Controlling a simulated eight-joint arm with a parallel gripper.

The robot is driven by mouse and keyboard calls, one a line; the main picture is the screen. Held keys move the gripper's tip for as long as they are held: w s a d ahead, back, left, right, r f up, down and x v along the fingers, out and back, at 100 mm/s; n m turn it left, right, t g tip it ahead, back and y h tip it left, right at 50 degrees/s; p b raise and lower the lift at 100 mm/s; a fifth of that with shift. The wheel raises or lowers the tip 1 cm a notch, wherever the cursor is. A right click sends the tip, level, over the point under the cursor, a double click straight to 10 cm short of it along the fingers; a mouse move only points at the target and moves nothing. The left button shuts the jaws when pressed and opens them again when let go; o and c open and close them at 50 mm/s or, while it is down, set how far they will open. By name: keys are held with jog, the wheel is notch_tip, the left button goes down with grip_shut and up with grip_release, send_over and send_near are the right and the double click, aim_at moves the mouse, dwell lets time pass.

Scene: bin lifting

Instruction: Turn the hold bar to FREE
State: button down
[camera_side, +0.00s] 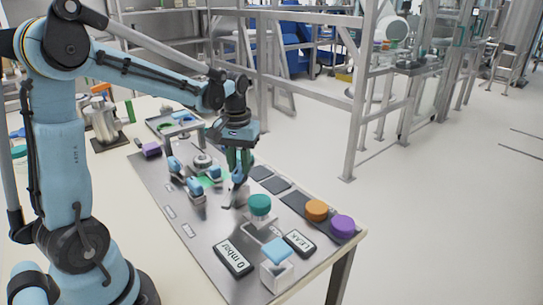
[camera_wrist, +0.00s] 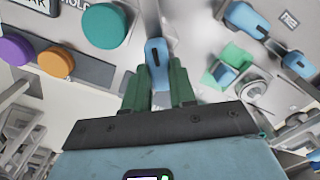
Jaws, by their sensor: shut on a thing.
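A bar with a blue grip (camera_wrist: 157,52) stands between the green fingers of my gripper (camera_wrist: 159,84) in the wrist view. My gripper is shut on this blue grip. In the side view my gripper (camera_side: 239,172) is low over the metal plate, with the bar's grey end (camera_side: 228,206) below it. I take this to be the hold bar. A partly cut-off label beside the teal knob (camera_wrist: 105,25) seems to read HOLD. No FREE mark is readable, so I cannot tell the bar's set position.
The teal knob (camera_side: 260,204) stands close in front of my gripper. Orange (camera_side: 316,209) and purple (camera_side: 342,226) caps lie at the plate's right edge. Several blue clamps (camera_side: 195,187) surround a round metal part to the left. Panels read 0 mbar (camera_side: 233,257) and LEAK (camera_side: 299,243).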

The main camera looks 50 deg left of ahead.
jog(key=m, duration=0.3)
jog(key=shift+m, duration=2.1)
jog(key=c, duration=0.9)
grip_release()
notch_tip(320, 180, up, 12)
jog(key=shift+r, duration=0.1)
